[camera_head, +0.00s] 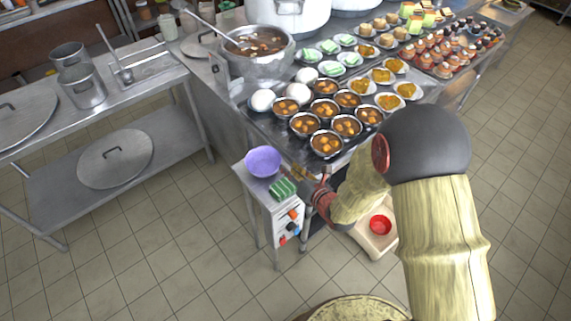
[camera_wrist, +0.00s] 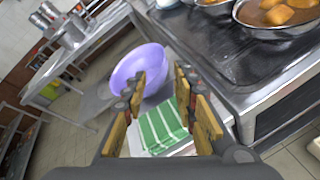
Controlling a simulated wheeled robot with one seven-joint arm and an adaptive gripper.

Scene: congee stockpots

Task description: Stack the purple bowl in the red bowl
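The purple bowl (camera_head: 263,161) stands upright on a small metal side stand, at the corner of the long counter. It also shows in the wrist view (camera_wrist: 140,70), ahead of my fingers. The red bowl (camera_head: 380,225) sits low down on a pale stool or box to the right of my gripper, partly beside my arm. My gripper (camera_head: 304,178) is to the right of the purple bowl and apart from it. In the wrist view my gripper (camera_wrist: 163,110) has its fingers spread with nothing held between them.
A green striped cloth (camera_head: 283,189) lies on the stand (camera_head: 262,188) in front of the purple bowl. Metal bowls of food (camera_head: 327,143) crowd the counter edge close by. A large pot (camera_head: 259,60) stands behind. The tiled floor at left is clear.

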